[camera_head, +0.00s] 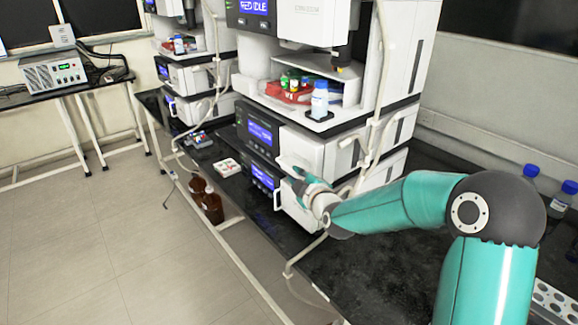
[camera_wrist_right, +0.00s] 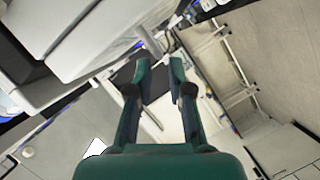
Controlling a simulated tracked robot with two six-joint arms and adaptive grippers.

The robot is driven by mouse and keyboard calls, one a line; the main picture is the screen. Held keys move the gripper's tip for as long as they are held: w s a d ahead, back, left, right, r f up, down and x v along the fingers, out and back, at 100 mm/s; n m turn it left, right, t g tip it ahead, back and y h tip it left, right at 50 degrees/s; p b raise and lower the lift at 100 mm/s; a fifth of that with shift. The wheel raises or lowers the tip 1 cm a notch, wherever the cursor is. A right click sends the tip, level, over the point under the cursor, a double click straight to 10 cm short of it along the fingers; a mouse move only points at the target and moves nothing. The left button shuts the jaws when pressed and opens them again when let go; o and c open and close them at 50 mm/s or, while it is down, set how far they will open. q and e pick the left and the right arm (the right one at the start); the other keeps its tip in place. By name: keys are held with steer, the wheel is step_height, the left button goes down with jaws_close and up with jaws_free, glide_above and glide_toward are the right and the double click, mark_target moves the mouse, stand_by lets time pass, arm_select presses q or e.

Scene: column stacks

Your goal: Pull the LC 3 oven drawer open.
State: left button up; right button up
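The nearest column stack has a lowest white module (camera_head: 290,208) with a blue display and a pale looped handle (camera_head: 277,199) on its front. This appears to be the oven drawer, and its front looks flush with the module. I cannot read an LC 3 label. My right gripper (camera_head: 300,177) is in front of the stack, close to the handle; contact cannot be told. In the right wrist view the two teal fingers (camera_wrist_right: 161,73) are apart with nothing clearly held between them. White module fronts (camera_wrist_right: 90,40) fill the upper left there. My left gripper is not in view.
The module above (camera_head: 295,147) has its own display. Vials, a red tray (camera_head: 288,94) and a bottle (camera_head: 320,99) sit higher in the stack. Tubing hangs beside it. Brown bottles (camera_head: 212,207) stand below the bench edge. Blue-capped bottles (camera_head: 563,198) stand at right. Front floor is clear.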

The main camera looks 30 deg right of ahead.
mark_target(289, 168)
steer(key=p+x, duration=0.1)
steer(key=x, duration=0.5)
steer(key=shift+c, duration=0.2)
jaws_close()
steer(key=shift+a+f, duration=0.1)
